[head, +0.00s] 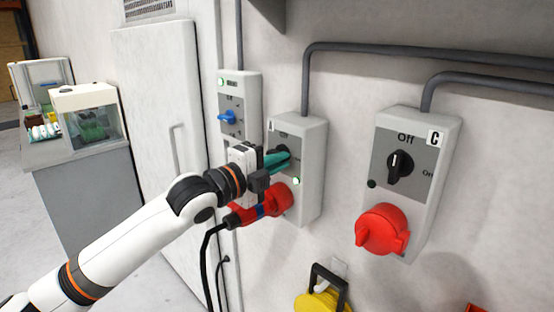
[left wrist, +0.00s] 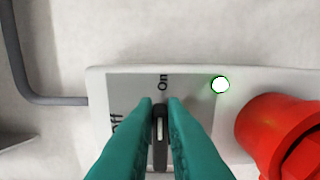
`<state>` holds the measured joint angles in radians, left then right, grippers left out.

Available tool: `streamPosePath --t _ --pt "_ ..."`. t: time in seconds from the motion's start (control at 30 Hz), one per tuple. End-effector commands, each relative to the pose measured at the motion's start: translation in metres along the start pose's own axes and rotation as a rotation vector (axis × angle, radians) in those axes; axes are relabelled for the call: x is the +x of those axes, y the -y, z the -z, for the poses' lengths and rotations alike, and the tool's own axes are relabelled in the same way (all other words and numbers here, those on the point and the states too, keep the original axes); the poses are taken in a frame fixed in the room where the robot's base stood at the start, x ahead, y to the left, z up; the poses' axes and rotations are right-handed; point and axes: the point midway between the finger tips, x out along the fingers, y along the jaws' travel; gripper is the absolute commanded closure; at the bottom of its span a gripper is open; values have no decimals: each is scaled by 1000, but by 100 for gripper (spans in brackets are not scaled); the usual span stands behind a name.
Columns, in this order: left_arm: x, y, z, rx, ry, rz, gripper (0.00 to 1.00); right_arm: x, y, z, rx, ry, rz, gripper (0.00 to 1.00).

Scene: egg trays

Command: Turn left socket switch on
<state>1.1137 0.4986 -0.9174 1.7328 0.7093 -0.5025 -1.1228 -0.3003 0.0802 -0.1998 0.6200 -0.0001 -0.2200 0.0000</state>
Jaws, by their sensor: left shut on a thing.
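The left socket box (head: 313,150), marked A, hangs on the wall with a black rotary switch (head: 283,151). My left gripper (head: 278,158) has its teal fingers closed on both sides of this switch. In the left wrist view the switch knob (left wrist: 160,145) sits between the fingertips, and its white line points toward the "On" label (left wrist: 162,82). The "Off" label (left wrist: 117,123) is to the left, partly covered by a finger. The indicator light (left wrist: 220,85) on the box is lit, bright with a green rim. My right gripper is not in view.
A red plug (head: 262,207) with a black cable sits in the left box, just below my gripper. Socket box C (head: 432,180) is to the right, its switch upright toward "Off". A box with a blue switch (head: 228,117) is to the left. A yellow item (head: 322,303) hangs below.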

Motion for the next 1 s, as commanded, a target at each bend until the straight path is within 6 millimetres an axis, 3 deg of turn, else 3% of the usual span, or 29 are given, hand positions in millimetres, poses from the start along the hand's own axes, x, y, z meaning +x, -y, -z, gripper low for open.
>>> streamPosePath --t 0.5,0.53,0.67,1.0 --pt "0 4 -1 21 2 6 100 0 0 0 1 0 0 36" --pt "0 4 -1 21 2 6 88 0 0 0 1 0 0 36" --pt "0 3 -1 20 2 4 67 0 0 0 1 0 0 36" --pt "-4 2 0 20 0 1 67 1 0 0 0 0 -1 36"
